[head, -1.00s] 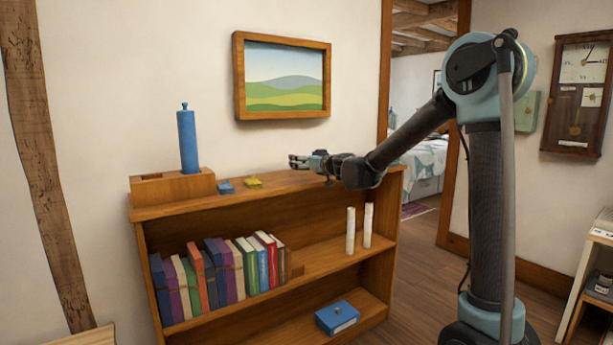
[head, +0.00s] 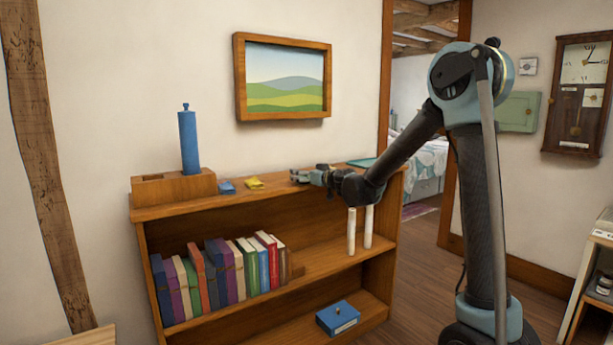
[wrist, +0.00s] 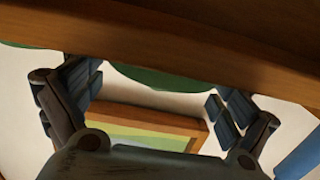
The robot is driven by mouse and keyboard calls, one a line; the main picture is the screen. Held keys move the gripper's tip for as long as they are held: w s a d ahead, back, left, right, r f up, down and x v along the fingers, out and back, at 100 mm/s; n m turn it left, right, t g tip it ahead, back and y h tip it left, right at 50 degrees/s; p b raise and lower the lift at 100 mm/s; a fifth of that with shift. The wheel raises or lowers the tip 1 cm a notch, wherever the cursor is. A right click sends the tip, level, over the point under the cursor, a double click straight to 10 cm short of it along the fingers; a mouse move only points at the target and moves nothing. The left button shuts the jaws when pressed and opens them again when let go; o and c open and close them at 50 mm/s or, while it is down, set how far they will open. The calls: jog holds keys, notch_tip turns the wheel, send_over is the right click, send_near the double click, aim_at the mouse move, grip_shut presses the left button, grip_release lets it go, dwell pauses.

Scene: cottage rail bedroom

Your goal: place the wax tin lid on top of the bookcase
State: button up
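My gripper (head: 294,177) is low over the front right part of the bookcase top (head: 280,185). In the wrist view its two fingers (wrist: 158,92) stand apart, and the wood edge (wrist: 200,75) hides their tips. A dark green rounded shape (wrist: 160,80) shows between the fingers, partly hidden by that edge. It may be the wax tin lid. I cannot tell whether the fingers touch it or whether it rests on the wood. No lid can be made out in the head view.
A blue bottle (head: 188,143) stands in a wooden holder (head: 195,186) at the left of the top. Small blue (head: 227,187) and yellow (head: 254,183) items lie beside it. A flat teal item (head: 362,162) lies at the right end. A picture (head: 284,78) hangs above.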

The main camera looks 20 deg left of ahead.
jog(key=shift+r, duration=0.1)
dwell(0.3)
jog(key=v, duration=1.2)
